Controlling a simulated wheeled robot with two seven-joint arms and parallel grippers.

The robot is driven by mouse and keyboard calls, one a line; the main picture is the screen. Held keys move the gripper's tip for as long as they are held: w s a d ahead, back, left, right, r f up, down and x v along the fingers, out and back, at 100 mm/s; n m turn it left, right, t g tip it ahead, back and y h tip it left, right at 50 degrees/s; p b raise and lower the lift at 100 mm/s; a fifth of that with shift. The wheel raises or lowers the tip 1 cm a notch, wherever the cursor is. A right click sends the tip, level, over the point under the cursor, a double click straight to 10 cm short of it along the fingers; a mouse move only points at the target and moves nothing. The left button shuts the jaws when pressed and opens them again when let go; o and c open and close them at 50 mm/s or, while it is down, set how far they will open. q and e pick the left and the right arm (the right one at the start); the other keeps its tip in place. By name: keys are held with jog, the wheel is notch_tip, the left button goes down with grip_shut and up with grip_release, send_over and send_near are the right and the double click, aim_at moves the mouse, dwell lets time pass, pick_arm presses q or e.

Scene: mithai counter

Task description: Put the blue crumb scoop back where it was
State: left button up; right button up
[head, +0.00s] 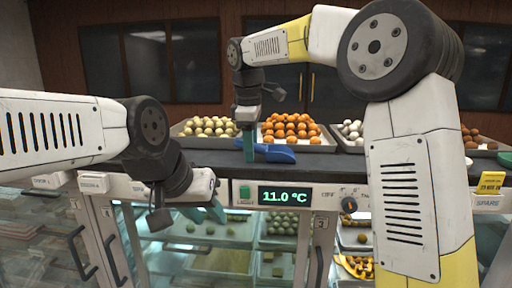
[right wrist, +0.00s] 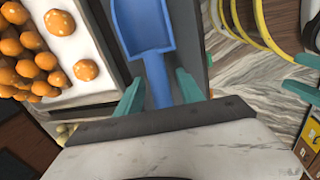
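The blue crumb scoop (head: 278,154) lies on the dark counter top (head: 215,160), in front of the tray of orange sweets. In the right wrist view the scoop (right wrist: 145,28) has its pan at the top and its handle pointing towards my right gripper (right wrist: 160,92). The handle is between the two teal fingers, which stand apart with narrow gaps beside it. In the head view my right gripper (head: 249,150) points down at the scoop's left end. My left gripper (head: 207,212) is in front of the glass case, below the counter edge, empty, with its fingers apart.
Trays of pale (head: 210,127), orange (head: 290,128) and white sweets (head: 350,130) line the back of the counter. A temperature display (head: 285,195) and knob (head: 349,205) are on the front panel. A yellow card (head: 491,182) stands at the right.

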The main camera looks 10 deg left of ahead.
notch_tip(320, 180, up, 11)
jog(key=s, duration=0.2)
jog(key=s+d+m, duration=0.3)
jog(key=d, duration=0.4)
jog(key=s+d+f+m+t+y, duration=0.2)
jog(key=s+d+f+m+t, duration=0.2)
jog(key=s+d+f+m, duration=0.9)
jog(key=s+d+f, duration=0.2)
jog(key=s+f, duration=0.2)
jog(key=shift+s+d+f+m, duration=0.2)
jog(key=shift+s+f+m, duration=0.1)
jog(key=shift+s+m, duration=0.1)
